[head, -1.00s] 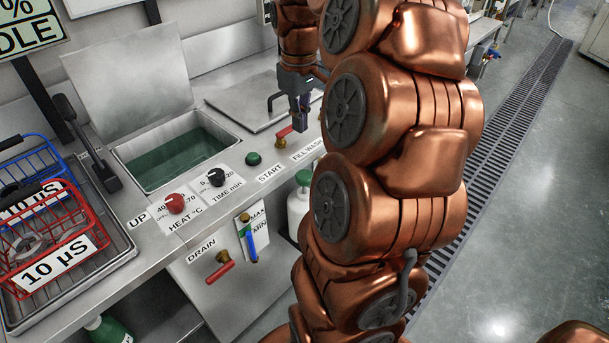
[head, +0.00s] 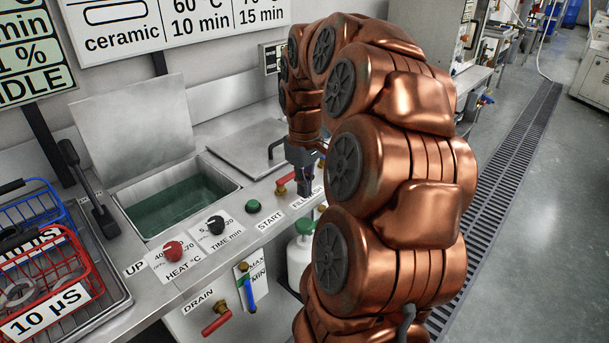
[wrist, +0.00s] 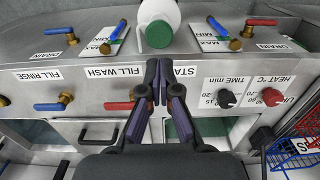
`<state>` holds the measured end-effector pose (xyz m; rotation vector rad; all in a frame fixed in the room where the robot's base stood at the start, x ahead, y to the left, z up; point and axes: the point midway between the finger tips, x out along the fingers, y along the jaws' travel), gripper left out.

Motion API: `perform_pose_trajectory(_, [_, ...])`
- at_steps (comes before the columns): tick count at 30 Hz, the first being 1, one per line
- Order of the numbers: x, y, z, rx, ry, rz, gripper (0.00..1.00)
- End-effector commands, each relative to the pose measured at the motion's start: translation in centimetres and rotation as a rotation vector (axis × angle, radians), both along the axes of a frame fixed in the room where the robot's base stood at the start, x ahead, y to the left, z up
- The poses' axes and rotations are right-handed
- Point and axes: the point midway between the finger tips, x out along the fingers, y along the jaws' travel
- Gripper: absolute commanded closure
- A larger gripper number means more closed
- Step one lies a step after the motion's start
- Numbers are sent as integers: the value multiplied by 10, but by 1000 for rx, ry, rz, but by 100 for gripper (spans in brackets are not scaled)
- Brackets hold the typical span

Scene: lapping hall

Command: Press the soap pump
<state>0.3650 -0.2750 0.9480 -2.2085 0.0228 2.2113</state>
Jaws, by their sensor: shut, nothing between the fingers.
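A white bottle with a round green top (head: 301,249), likely the soap pump, stands below the counter's front edge in the head view, partly hidden by my arm. The wrist view shows the bottle's green top (wrist: 159,34) at the upper middle, with its white body (wrist: 160,10) behind. My gripper (head: 304,188) points down over the counter's front edge, above the bottle. In the wrist view my gripper (wrist: 158,64) has its dark fingers together and empty. The fingertips are apart from the green top; their exact height above it is unclear.
The counter front holds a red-handled fill valve (head: 284,185), a green start button (head: 253,206), heat (head: 173,248) and time (head: 216,224) knobs. Wire baskets (head: 50,290) stand left.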

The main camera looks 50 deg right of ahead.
Motion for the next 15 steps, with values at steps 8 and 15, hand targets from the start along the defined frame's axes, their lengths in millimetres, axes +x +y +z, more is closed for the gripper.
perform_pose_trajectory(8, [-1, 0, -43, 2, 5, 1, 100])
perform_pose_trajectory(15, [-1, 1, -75, 2, 4, 0, 100])
